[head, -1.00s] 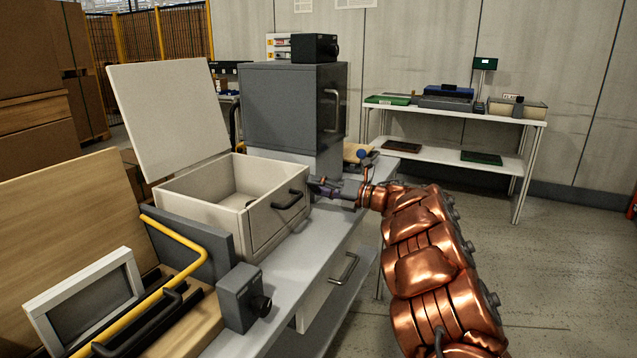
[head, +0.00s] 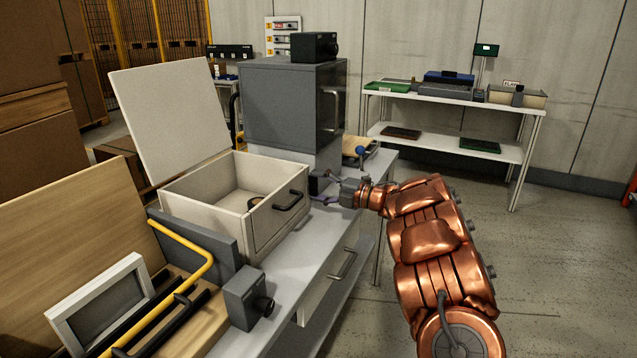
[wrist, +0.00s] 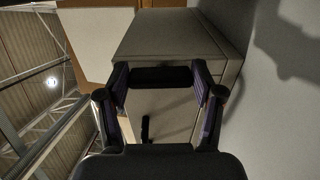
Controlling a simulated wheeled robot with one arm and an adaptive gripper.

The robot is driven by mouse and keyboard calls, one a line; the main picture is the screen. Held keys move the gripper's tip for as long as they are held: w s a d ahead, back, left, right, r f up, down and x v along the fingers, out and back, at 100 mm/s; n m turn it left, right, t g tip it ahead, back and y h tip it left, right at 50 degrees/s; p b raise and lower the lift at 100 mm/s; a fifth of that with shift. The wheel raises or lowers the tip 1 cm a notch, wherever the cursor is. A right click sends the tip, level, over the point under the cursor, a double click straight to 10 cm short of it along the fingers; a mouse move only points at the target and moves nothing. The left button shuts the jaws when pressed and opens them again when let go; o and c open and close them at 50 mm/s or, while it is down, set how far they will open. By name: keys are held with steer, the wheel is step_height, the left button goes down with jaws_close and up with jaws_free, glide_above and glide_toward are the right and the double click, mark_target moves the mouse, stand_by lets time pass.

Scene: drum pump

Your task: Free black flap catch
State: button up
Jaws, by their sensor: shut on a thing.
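A cream box (head: 205,199) stands on the bench with its pale lid (head: 170,110) raised. My gripper (head: 319,191) is at the box's right side, reaching in from the right. In the wrist view the two purple-lined fingers of my gripper (wrist: 160,80) stand apart, with a wide black piece (wrist: 161,76) between their tips. It looks like the black flap catch, and the fingers appear shut on its two ends. A dark handle (head: 288,200) is on the box's front. The contact is too small to see clearly in the head view.
A grey cabinet (head: 285,105) stands behind the box, close to my gripper. A small dark grey box with a knob (head: 245,297) and a yellow bar (head: 190,270) are at the front left. The floor (head: 540,270) to the right is clear.

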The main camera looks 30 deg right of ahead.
steer(key=shift+f, duration=0.1)
stand_by(0.3)
steer(key=o, duration=1.1)
steer(key=shift+o, duration=0.2)
steer(key=shift+s, duration=0.1)
steer(key=v, duration=1.2)
